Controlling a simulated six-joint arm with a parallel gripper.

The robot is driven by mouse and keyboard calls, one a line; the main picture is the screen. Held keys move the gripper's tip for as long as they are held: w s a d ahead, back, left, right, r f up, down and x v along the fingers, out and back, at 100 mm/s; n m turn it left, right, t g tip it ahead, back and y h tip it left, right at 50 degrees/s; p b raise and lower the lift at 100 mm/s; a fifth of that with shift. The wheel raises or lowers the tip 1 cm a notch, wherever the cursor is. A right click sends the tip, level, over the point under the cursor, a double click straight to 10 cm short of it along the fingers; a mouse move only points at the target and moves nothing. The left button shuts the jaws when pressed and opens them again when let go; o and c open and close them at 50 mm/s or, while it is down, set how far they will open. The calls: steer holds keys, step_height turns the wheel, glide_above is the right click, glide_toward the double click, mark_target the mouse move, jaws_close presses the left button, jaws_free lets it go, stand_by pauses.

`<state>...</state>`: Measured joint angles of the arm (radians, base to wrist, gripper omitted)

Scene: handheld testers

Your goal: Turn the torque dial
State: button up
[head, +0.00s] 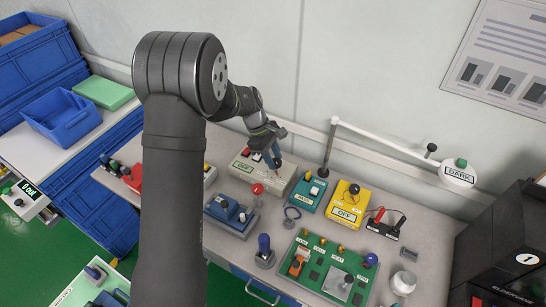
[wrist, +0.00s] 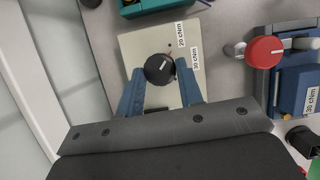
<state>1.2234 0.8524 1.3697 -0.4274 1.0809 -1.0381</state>
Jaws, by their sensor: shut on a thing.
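In the head view my gripper (head: 272,162) reaches down onto the beige box (head: 287,177) near the wall, and the fingers largely hide the knob there.
A blue tester with a red knob (wrist: 265,51) stands close to the right in the wrist view. In the head view a teal box (head: 312,194) and a yellow box (head: 347,205) stand right of the beige one. A lamp arm (head: 395,152) crosses above the table's back.

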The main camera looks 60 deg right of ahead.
steer(key=m+y, duration=0.1)
steer(key=m, duration=0.3)
steer(key=shift+d+m+y, duration=0.2)
steer(key=shift+m+y, duration=0.1)
steer(key=shift+y, duration=0.1)
steer(key=m, duration=0.2)
steer(key=m+t+y, duration=0.1)
steer(key=m, duration=0.1)
steer(key=shift+s+d+m, duration=0.15)
steer(key=shift+m, duration=0.15)
steer(key=shift+y, duration=0.3)
steer(key=o, duration=1)
steer(key=shift+c, duration=0.2)
steer(key=v, duration=1.7)
steer(key=shift+s+r, duration=0.25)
steer(key=shift+r, duration=0.05)
